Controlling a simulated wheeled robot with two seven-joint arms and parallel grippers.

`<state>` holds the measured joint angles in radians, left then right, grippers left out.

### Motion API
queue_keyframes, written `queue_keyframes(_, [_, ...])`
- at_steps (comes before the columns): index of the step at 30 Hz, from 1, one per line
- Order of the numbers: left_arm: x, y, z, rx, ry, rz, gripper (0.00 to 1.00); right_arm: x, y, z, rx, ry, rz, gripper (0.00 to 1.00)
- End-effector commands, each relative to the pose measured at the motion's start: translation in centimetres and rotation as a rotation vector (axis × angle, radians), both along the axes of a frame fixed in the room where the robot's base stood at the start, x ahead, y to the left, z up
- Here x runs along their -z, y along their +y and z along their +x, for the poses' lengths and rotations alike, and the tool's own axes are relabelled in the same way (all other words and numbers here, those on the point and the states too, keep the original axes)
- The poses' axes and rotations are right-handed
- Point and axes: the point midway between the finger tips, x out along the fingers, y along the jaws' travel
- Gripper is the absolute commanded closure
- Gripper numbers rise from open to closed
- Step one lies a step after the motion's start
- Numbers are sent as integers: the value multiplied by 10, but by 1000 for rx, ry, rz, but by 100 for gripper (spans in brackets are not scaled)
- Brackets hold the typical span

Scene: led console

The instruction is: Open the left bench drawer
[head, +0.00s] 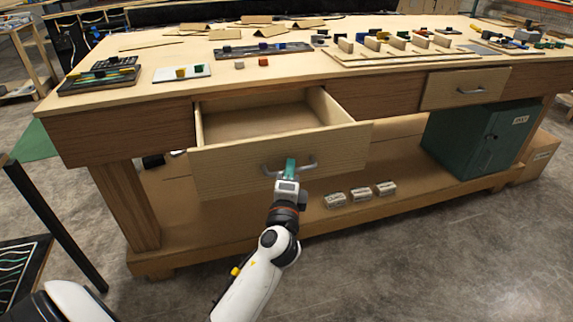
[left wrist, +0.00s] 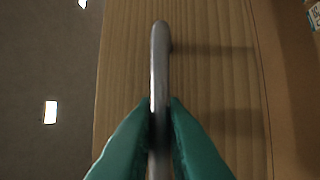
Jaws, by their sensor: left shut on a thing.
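The left bench drawer (head: 240,165) stands pulled out from the wooden bench, and its empty inside shows in the head view. Its grey bar handle (head: 309,164) is on the drawer front. My left gripper (head: 290,168) is at the handle, with its green fingers closed around the bar. In the left wrist view the two green fingertips (left wrist: 160,110) press on either side of the grey handle (left wrist: 160,60), in front of the wood-grained drawer front (left wrist: 215,80). My right gripper is in neither view.
The bench top (head: 120,105) carries trays, blocks and flat pieces. The closed right drawer (head: 465,88) has its own handle. A green cabinet (head: 470,145) and several small boxes (head: 360,194) are on the lower shelf (head: 410,185). The floor in front is clear.

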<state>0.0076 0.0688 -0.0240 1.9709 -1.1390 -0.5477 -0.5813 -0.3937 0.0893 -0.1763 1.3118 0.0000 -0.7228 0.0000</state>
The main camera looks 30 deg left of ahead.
Motion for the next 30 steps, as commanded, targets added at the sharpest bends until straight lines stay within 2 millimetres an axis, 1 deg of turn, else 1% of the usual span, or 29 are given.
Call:
queue_keyframes(10, [0,-1,-1,0,1,0,100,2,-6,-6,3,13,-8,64])
queue_keyframes(11, [0,-1,-1,0,1,0,88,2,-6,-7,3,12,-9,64])
queue_keyframes(12, [0,-1,-1,0,1,0,81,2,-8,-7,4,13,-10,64])
queue_keyframes(22, [1,-2,-3,0,1,0,80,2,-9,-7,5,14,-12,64])
queue_keyframes(26, [5,-9,-15,0,1,-2,80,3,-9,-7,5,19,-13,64])
queue_keyframes(30, [11,-21,-41,1,4,-4,80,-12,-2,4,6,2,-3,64])
